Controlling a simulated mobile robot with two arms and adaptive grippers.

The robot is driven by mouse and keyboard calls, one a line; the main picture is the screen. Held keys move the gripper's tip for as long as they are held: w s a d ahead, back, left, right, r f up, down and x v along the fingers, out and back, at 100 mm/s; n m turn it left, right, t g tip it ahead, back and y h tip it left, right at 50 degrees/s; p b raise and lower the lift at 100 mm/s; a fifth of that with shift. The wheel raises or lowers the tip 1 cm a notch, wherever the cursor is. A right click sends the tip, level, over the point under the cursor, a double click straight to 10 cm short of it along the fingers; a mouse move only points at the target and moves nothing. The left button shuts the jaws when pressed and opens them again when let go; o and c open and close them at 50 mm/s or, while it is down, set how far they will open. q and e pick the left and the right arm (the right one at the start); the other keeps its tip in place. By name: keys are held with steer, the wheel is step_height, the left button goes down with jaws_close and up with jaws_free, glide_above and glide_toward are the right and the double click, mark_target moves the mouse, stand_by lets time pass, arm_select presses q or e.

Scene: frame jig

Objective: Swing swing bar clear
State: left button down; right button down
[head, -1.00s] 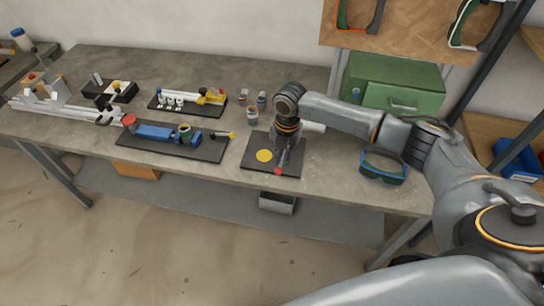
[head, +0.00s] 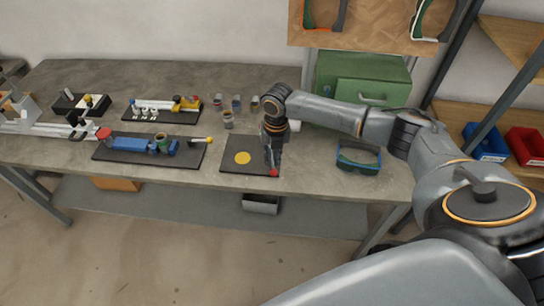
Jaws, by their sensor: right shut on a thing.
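A black base plate (head: 233,168) with a yellow disc (head: 242,158) lies near the table's front edge. My right gripper (head: 272,158) points down over the plate's right side, to the right of the disc. It is shut on the swing bar, of which I mainly see the red knob (head: 273,172) at its near end. The gripper hides most of the bar and its pivot. The disc is uncovered. My left gripper is out of view.
Several small jars (head: 228,120) stand behind the plate. A fixture with a blue block (head: 130,144) lies to its left. Goggles (head: 358,157) and a green cabinet (head: 372,88) are to the right. Bare table lies between plate and goggles.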

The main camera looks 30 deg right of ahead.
steer(key=c, duration=1.4)
jaws_free()
steer(key=r, duration=1.2)
steer(key=shift+s+d, duration=0.15)
steer(key=shift+d, duration=0.15)
